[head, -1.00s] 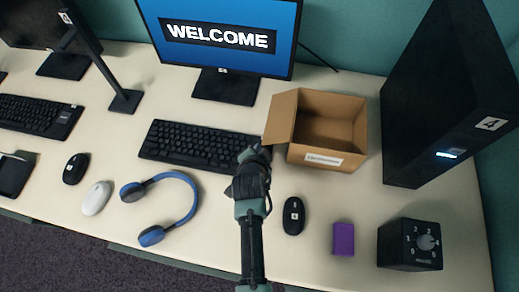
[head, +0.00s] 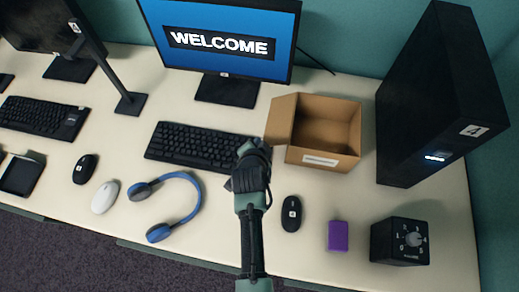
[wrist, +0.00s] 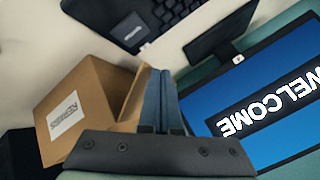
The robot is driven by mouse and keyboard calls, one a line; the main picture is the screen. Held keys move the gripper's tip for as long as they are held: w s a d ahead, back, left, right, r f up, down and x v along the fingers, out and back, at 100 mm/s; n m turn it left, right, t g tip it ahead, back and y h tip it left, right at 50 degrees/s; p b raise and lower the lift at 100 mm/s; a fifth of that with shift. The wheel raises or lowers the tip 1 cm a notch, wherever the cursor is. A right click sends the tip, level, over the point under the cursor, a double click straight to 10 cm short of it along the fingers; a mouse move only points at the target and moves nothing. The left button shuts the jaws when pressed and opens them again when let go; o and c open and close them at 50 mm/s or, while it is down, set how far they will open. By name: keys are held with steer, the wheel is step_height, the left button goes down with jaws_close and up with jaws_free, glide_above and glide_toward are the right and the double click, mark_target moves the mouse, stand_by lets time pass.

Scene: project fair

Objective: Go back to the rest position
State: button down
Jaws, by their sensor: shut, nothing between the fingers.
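My gripper (head: 252,150) is above the desk in the head view, over the right end of the black keyboard (head: 195,144) and just left of the cardboard box. In the wrist view my gripper (wrist: 160,72) shows its two fingers together, with nothing between them. The open cardboard box (head: 330,155) stands on the desk with a white label on its front. It also shows in the wrist view (wrist: 85,85), behind and left of the fingers.
A monitor (head: 222,38) reading WELCOME stands behind the keyboard. A black tower (head: 432,100) is at right. Blue headphones (head: 188,210), a black mouse (head: 291,213), a purple block (head: 338,236) and a black dial box (head: 399,242) lie along the front of the desk (head: 240,262).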

stand_by(0.8)
steer(key=w+r+n+t, duration=0.1)
steer(key=w+r+t, duration=0.25)
steer(key=r, duration=0.75)
steer(key=w+r+n+t, duration=0.2)
steer(key=w+r, duration=0.3)
steer(key=r, duration=0.6)
step_height(320, 180, up, 20)
steer(key=n+t, duration=0.2)
steer(key=t, duration=0.2)
steer(key=s+r+n+t, duration=0.1)
steer(key=s+r+t, duration=0.2)
steer(key=s+r, duration=0.3)
steer(key=s+r+n+t, duration=0.2)
steer(key=s+r, duration=0.5)
steer(key=r, duration=0.7)
steer(key=s+r+n+t+y, duration=0.1)
steer(key=s+r+n+t, duration=0.1)
steer(key=s+r, duration=0.4)
step_height(320, 180, up, 4)
steer(key=shift+s+d+f+t, duration=0.1)
steer(key=shift+s+d+t, duration=0.1)
steer(key=shift+t, duration=0.65)
